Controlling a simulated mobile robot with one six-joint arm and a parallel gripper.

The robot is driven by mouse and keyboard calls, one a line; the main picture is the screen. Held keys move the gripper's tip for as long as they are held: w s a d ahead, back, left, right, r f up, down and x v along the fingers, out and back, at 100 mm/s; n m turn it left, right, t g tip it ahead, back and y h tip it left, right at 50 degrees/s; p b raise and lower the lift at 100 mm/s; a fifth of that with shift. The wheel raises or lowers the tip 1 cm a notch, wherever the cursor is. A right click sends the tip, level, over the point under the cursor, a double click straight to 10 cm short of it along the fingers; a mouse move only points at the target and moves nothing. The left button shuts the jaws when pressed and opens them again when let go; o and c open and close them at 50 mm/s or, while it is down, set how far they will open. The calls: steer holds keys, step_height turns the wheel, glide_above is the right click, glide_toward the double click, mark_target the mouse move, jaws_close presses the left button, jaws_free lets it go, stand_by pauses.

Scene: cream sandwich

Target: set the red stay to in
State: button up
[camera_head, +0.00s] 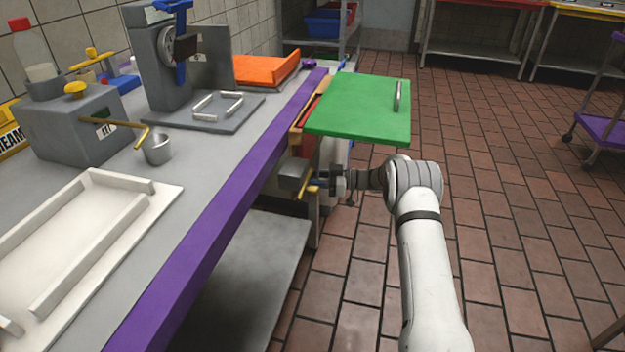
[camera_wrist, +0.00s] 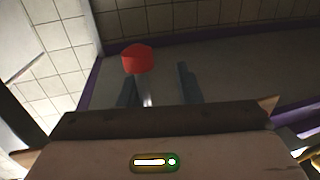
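The red stay shows in the wrist view as a red knob (camera_wrist: 137,58) on a short pale metal rod. My gripper (camera_wrist: 156,88) shows there as two dark fingers with a gap between them. The rod stands in or behind that gap, closer to the left finger; I cannot tell whether they touch. In the head view my gripper (camera_head: 333,184) is below the green board (camera_head: 358,108), beside a grey block (camera_head: 293,175) with a yellow bar at the counter's end. I cannot make out the red stay there.
A wooden panel (camera_wrist: 90,155) with a lit slot-like marking (camera_wrist: 155,162) fills the bottom of the wrist view. The purple-edged counter (camera_head: 215,220) lies left of my arm. It carries a white tray (camera_head: 155,187) and a grey press (camera_head: 170,60).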

steer(key=d+p, duration=0.1)
steer(key=d, duration=0.6)
steer(key=shift+d+p, duration=0.35)
steer(key=shift+d, duration=0.05)
steer(key=shift+s, duration=0.1)
